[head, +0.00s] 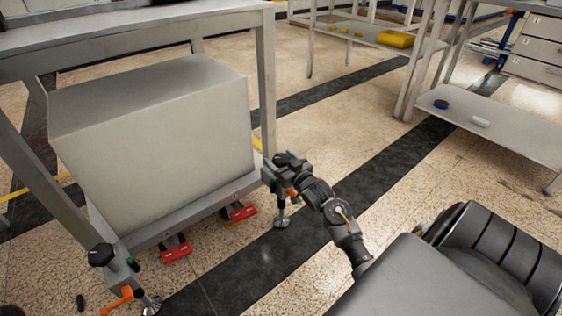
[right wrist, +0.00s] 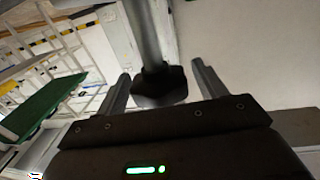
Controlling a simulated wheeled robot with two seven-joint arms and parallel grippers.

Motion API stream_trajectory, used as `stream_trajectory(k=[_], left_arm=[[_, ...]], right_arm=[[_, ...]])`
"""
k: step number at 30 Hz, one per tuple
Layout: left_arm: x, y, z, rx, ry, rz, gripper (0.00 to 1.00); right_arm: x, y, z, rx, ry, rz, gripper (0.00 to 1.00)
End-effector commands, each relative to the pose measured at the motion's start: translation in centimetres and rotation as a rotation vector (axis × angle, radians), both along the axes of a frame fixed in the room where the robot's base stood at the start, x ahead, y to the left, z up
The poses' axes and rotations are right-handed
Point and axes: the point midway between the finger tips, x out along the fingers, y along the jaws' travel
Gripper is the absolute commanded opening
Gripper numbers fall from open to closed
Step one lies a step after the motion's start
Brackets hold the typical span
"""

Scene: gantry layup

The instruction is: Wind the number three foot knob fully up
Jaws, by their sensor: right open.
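My right gripper (head: 279,172) is at the right front corner of the metal frame, above a levelling foot (head: 282,222) that stands on the floor. In the right wrist view a dark lobed knob (right wrist: 160,88) on a grey post sits between the fingers of the right gripper (right wrist: 163,88). The fingers are open, with a gap on each side of the knob. In the head view my gripper hides this knob. Another black knob (head: 101,254) is at the left front corner, near a second foot (head: 151,304). No number is readable. My left gripper does not show.
A large grey block (head: 155,125) fills the frame's lower shelf. Red pedals or brackets (head: 175,252) lie low under its front edge. An orange lever (head: 117,300) sticks out at the left corner. A shelf (head: 500,130) stands at right. Floor between is clear.

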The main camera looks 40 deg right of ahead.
Motion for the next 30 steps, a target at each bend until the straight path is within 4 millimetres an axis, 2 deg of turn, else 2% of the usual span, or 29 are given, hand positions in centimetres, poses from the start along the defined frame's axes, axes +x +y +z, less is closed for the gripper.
stream_trajectory(k=[2, 12, 22, 30], left_arm=[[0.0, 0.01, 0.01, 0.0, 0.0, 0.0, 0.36], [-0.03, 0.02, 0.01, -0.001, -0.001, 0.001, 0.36], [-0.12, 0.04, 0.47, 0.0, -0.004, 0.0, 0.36], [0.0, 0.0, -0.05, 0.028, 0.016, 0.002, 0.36]], right_arm=[[-0.02, 0.0, 0.0, 0.0, 0.0, 0.0, 0.71], [-0.04, 0.01, -0.03, 0.0, 0.0, 0.0, 0.26], [-0.06, -0.07, 0.12, -0.003, 0.003, 0.05, 0.26], [-0.04, -0.17, 0.23, -0.004, 0.007, 0.23, 0.26]])
